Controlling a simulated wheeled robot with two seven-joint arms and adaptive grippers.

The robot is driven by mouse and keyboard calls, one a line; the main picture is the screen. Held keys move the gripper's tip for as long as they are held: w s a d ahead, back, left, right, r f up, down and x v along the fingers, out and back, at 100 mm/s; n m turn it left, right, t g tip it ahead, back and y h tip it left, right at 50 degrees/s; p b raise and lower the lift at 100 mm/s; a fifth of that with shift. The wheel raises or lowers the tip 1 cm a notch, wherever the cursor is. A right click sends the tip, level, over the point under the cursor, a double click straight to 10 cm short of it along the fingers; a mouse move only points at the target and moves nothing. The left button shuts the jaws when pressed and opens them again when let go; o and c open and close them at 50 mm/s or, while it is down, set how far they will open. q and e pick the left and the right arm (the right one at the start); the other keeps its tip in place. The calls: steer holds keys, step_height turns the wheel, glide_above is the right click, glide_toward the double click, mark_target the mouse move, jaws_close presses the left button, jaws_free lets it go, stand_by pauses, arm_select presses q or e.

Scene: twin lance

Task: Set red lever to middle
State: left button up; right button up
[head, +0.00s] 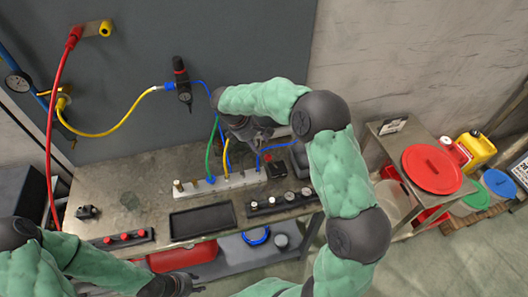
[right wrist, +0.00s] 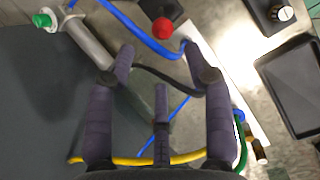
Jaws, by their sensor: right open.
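The red lever shows its round red knob (right wrist: 162,28) from above in the right wrist view, on a dark base just beyond my fingertips. In the head view the red knob (head: 266,157) is small, near the back of the bench and beside my right gripper. Its tilt and setting are hard to tell. My right gripper (right wrist: 158,60) is open, its fingers apart, short of the knob and not visibly touching it. It also shows in the head view (head: 258,138). My left gripper (head: 190,286) is low at the bottom edge, its fingers unclear.
A white manifold (head: 235,182) with green, yellow and blue hoses runs along the bench (head: 130,200). Blue and black hoses pass close to my right fingers. A black tray (head: 203,221) and a knob panel (head: 283,202) lie in front. A grey wall panel stands behind.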

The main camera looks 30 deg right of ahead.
mark_target(267, 155)
steer(key=x, duration=0.6)
steer(key=b+x, duration=0.1)
steer(key=x, duration=0.3)
steer(key=shift+s+d, duration=0.15)
steer(key=shift+s, duration=0.15)
